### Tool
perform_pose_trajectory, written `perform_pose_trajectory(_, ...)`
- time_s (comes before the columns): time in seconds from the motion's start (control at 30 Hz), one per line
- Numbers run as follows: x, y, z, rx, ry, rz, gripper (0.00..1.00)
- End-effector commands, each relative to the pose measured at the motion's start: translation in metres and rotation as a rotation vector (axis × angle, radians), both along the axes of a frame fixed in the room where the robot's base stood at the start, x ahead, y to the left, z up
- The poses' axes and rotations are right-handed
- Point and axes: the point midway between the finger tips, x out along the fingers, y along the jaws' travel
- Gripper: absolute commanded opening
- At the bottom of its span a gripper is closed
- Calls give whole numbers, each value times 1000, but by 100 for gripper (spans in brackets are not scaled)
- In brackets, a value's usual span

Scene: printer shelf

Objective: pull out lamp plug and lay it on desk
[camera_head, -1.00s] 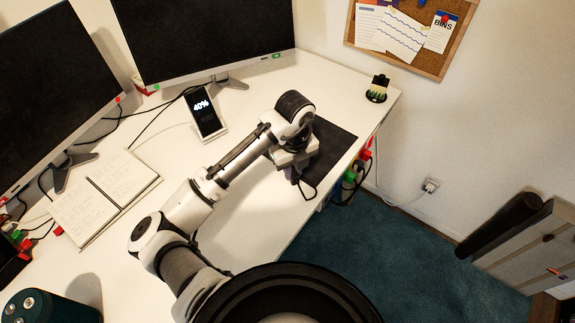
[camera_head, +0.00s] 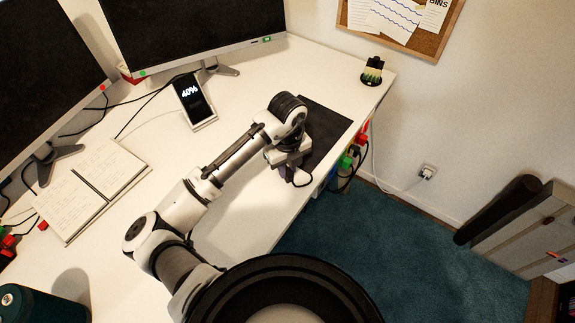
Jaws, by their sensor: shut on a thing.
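My gripper (camera_head: 287,172) hangs over the right part of the white desk (camera_head: 235,215), pointing down beside a dark mat. It is shut on a small dark purplish plug, mostly hidden between the fingers. I cannot tell whether the plug touches the desk top. Several red, green and black plugs (camera_head: 346,161) sit in a row below the desk's right edge; their sockets are largely hidden.
The dark mat (camera_head: 326,122) lies right of my wrist. A phone on a stand (camera_head: 195,103), an open notebook (camera_head: 100,185) and two monitors (camera_head: 190,30) occupy the back and left. A small black holder (camera_head: 372,72) stands at the far corner. Bare desk lies below my forearm.

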Motion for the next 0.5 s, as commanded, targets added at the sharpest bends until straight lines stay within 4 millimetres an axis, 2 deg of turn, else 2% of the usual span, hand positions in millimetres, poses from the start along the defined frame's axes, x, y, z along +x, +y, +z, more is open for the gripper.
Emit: perform_pose_trajectory(0.5, 0, 0, -5, 0, 0, 0, 0)
